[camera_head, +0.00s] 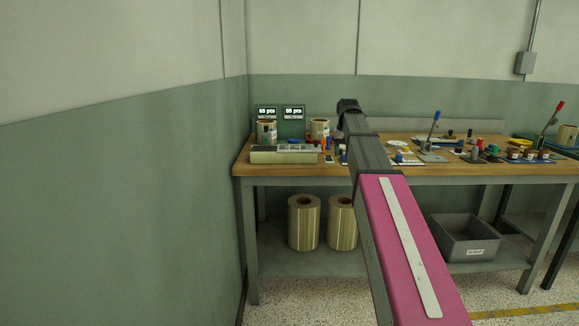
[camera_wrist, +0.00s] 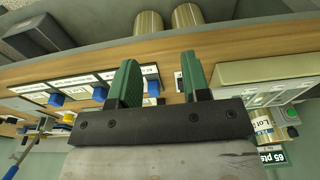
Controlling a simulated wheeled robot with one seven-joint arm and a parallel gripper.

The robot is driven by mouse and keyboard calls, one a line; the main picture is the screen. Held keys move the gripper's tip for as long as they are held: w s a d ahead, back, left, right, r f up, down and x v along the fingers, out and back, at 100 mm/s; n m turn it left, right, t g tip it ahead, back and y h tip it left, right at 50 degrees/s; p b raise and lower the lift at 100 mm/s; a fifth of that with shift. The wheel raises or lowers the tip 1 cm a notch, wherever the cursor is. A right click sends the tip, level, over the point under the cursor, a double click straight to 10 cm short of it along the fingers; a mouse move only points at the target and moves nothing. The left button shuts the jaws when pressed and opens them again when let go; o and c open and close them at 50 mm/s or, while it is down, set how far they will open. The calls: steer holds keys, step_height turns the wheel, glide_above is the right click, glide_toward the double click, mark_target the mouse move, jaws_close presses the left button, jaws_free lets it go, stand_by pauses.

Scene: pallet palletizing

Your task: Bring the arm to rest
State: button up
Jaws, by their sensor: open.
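My gripper (camera_wrist: 158,82) shows in the wrist view with its two green fingers apart and nothing between them. The wrist view is upside down, with the workbench edge running across behind the fingers. In the head view my arm stretches forward from the lower right towards the workbench (camera_head: 305,181). Its far end is over the bench, and the fingers are hidden there. I cannot tell how high the gripper is above the bench top.
Rolls (camera_head: 304,222) and a grey bin (camera_head: 465,238) sit on the lower shelf. Several tools and parts crowd the bench's right side. A wall (camera_head: 120,200) closes the left.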

steer(key=s+f, duration=0.9)
steer(key=f, duration=0.4)
steer(key=s+a+f+g, duration=0.1)
steer(key=s+f, duration=0.9)
steer(key=f, duration=0.3)
steer(key=s+a+f, duration=0.1)
steer(key=s+f, duration=0.9)
steer(key=f, duration=0.4)
steer(key=shift+a, duration=0.25)
steer(key=shift+s, duration=0.1)
